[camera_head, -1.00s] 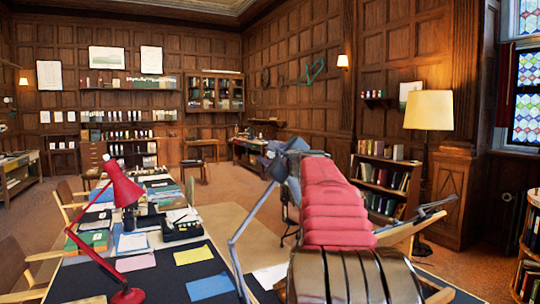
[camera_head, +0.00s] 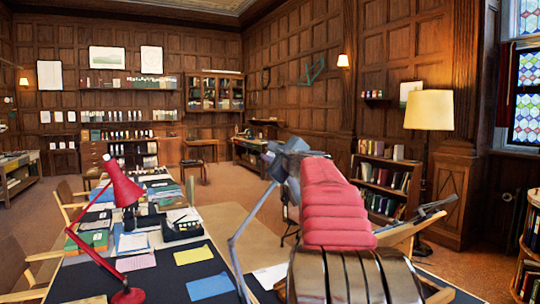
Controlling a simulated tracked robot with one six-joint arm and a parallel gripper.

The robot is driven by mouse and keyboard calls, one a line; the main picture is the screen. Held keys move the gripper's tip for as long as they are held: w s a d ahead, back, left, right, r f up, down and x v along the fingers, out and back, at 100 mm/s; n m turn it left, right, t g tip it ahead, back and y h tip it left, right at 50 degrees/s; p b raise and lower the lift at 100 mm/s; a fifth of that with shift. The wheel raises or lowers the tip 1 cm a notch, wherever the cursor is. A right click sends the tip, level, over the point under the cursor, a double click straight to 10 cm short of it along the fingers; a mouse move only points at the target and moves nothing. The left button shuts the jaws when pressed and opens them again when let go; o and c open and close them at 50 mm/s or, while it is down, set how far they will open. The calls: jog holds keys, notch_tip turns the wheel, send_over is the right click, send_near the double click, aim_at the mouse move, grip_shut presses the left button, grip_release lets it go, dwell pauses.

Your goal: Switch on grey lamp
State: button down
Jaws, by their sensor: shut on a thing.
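The grey lamp (camera_head: 236,250) stands on the dark board in the middle foreground. Its thin blue-grey arm bends up and right to a grey head (camera_head: 284,161), partly covered by my arm. I see no light from it. My own arm, with pink ribbed and dark metal parts, reaches forward in front of the lamp. It hides my gripper and whatever the gripper touches. The lamp's base and switch cannot be made out.
A red desk lamp (camera_head: 126,190) stands on the board at left. Papers (camera_head: 193,254) and a black typewriter-like object (camera_head: 181,226) lie nearby. A lit floor lamp (camera_head: 429,110) and a bookshelf (camera_head: 388,185) stand at right. Open floor lies beyond the boards.

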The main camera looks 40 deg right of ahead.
jog(key=shift+a+r+m+h, duration=0.1)
jog(key=shift+m+h, duration=0.2)
jog(key=shift+h, duration=0.7)
jog(key=shift+f, duration=0.2)
jog(key=c, duration=1.6)
grip_release()
jog(key=shift+s, duration=0.1)
jog(key=v, duration=1.3)
jog(key=shift+s+f, duration=0.25)
jog(key=shift+s, duration=0.05)
